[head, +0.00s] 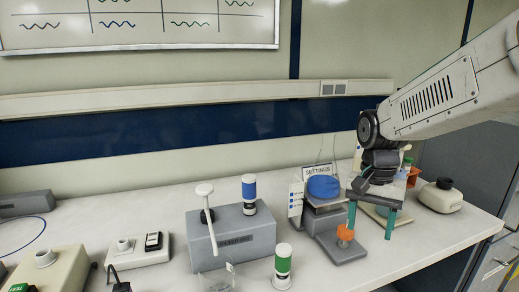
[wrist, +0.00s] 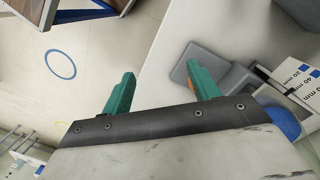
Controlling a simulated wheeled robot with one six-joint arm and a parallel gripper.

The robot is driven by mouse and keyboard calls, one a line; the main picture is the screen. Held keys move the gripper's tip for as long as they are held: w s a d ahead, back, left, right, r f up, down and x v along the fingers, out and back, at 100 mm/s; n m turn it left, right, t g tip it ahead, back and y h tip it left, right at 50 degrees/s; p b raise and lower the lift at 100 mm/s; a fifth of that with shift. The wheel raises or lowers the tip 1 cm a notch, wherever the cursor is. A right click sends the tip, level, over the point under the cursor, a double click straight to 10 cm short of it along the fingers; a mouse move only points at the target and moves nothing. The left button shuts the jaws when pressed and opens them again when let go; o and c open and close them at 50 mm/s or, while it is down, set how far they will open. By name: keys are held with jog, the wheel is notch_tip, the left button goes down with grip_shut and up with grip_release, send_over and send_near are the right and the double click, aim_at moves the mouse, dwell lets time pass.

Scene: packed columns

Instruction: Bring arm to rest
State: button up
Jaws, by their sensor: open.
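My gripper (head: 370,226) is at the right of the bench in the head view, pointing down with its two teal fingers apart. It is in front of the grey device with a blue dome (head: 323,187) and an orange knob (head: 345,233). In the wrist view my gripper (wrist: 158,78) is open, with nothing between its fingers. A blue-banded column (head: 249,193) stands upright in the grey block (head: 232,238). A green-banded column (head: 283,266) stands upright in front of that block.
A white T-shaped piece (head: 210,220) slants across the grey block. A clear container (head: 217,280) is in front. Small instruments (head: 138,249) are at the left. The wrist view shows a blue ring (wrist: 60,64).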

jog(key=s+d+r+n+t, duration=0.1)
jog(key=s+n, duration=0.2)
jog(key=s, duration=0.7)
jog(key=s+d+r+n+t, duration=0.1)
jog(key=s+r+n, duration=0.1)
jog(key=s, duration=0.9)
jog(key=shift+s+r+n, duration=0.2)
jog(key=shift+r+n, duration=0.05)
jog(key=shift+n, duration=0.65)
